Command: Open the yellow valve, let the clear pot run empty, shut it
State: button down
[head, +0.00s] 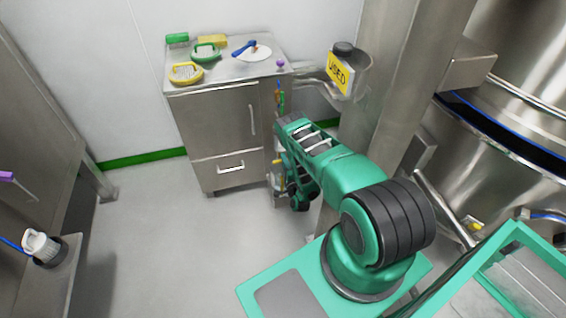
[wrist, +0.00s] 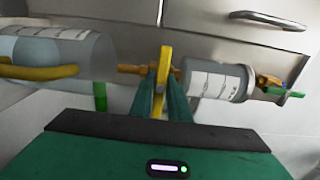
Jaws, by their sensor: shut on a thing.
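In the wrist view my gripper (wrist: 163,84) is shut on the yellow valve lever (wrist: 165,60), which stands between the two green fingers. The lever lies crosswise to the brass pipe (wrist: 132,69). A clear labelled pot (wrist: 217,82) joins the pipe on the right of the lever. A larger clear vessel (wrist: 98,58) with a yellow handle lies on the left of it. The liquid level in the pot cannot be made out. In the head view my arm hides the gripper and most of the valve.
A green-handled fitting (wrist: 285,93) sits beyond the clear pot. A steel cabinet (head: 215,122) stands close by, with brushes and a white dish on top. Open floor (head: 165,225) lies to the left.

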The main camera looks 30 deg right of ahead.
jog(key=shift+s+f, duration=0.1)
jog(key=shift+f, duration=0.05)
jog(key=c, duration=1.7)
grip_release()
jog(key=v, duration=1)
jog(key=shift+s, duration=0.3)
